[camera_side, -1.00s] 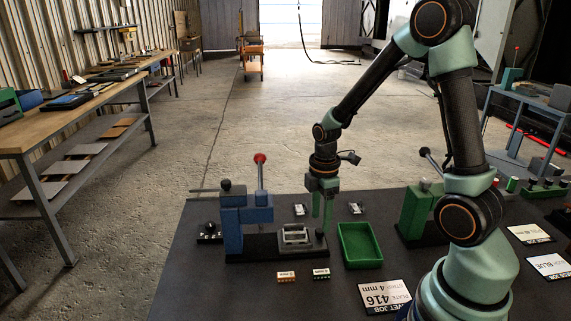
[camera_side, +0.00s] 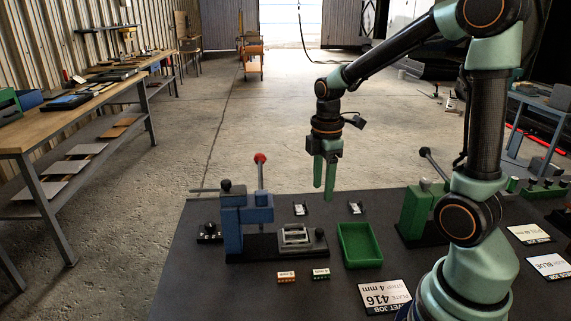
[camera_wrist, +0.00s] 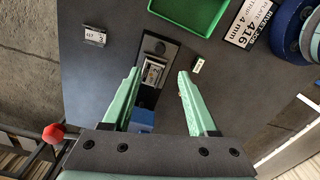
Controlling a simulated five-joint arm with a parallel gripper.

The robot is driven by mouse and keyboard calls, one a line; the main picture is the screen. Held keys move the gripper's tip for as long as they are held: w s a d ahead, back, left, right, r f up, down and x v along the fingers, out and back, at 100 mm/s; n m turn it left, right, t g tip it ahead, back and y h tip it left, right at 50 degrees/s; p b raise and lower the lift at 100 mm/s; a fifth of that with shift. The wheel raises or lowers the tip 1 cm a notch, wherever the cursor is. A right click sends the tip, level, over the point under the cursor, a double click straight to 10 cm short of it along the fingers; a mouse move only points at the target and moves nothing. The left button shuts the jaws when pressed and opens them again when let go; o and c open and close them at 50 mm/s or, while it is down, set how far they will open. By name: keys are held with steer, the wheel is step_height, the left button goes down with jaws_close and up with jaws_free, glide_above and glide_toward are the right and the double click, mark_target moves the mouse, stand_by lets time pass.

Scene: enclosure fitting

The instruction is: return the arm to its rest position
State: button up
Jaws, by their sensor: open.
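My gripper (camera_side: 324,176) has two green fingers pointing down and hangs in the air above the far part of the dark table (camera_side: 203,291). It is open, with nothing between its fingers in the side view. In the wrist view, the fingers of my gripper (camera_wrist: 157,85) stand wide apart. Below them shows a fixture with a grey metal part (camera_wrist: 153,71). In the side view, the same part (camera_side: 294,236) sits on the black base of a blue press (camera_side: 233,229) with a red-knobbed lever.
A green tray (camera_side: 360,246) stands right of the blue press. A green press (camera_side: 415,212) with a black-knobbed lever is farther right. Two small terminal blocks (camera_side: 286,277) (camera_side: 321,273) and a card marked 416 (camera_side: 385,296) lie in front. Air around my gripper is clear.

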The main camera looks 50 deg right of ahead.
steer(key=s+a+r+m+t, duration=0.4)
steer(key=a+r+m+t, duration=0.1)
steer(key=a+r+m, duration=0.4)
steer(key=m, duration=0.2)
steer(key=shift+s+a+m+t, duration=0.3)
steer(key=shift+s+a+m, duration=0.05)
steer(key=shift+m, duration=0.05)
